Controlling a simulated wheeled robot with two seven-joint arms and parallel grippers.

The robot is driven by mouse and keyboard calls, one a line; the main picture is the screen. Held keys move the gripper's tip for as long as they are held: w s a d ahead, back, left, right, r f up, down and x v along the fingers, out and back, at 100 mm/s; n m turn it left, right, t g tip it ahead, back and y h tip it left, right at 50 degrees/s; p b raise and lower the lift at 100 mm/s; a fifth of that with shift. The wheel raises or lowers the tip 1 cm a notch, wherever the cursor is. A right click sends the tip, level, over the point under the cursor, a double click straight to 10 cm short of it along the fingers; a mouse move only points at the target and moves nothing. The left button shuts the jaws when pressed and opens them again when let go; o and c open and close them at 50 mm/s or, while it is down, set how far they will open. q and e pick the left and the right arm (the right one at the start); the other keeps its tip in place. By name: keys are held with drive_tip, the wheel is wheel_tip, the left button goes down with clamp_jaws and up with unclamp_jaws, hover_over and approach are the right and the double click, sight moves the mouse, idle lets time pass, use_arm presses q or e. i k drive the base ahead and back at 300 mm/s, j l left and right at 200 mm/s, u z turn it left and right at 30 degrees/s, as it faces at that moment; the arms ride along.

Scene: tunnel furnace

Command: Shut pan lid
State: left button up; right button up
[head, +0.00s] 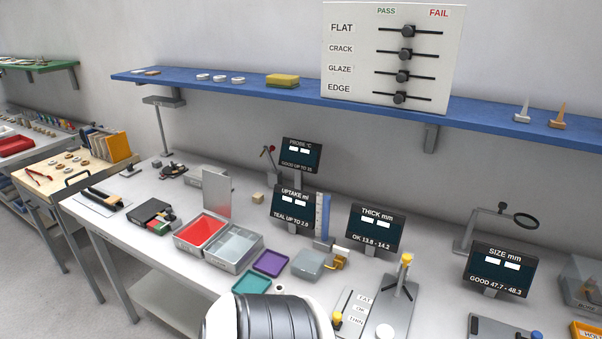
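A two-part pan stands on the white bench left of centre, with a red-lined half (200,234) and a grey half (236,247). Both halves look open from above. A flat grey panel (216,193), which looks like the pan's lid, stands upright at the back edge of the red half. I cannot make out its hinge. Neither of my grippers is in view. A white and dark grey part of my own arm shows at the bottom edge, in front of the trays.
A teal tray (251,282), a purple tray (271,263) and a grey box (308,264) sit right of the pan. A black device (154,216) lies to its left. The UPTAKE display (293,206) stands behind. A blue shelf (230,84) runs above the bench.

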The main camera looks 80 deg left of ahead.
sight(216, 187)
drive_tip(key=u, duration=3.2)
drive_tip(key=i+j+u, duration=0.1)
drive_tip(key=i+j, duration=0.5)
drive_tip(key=j, duration=0.15)
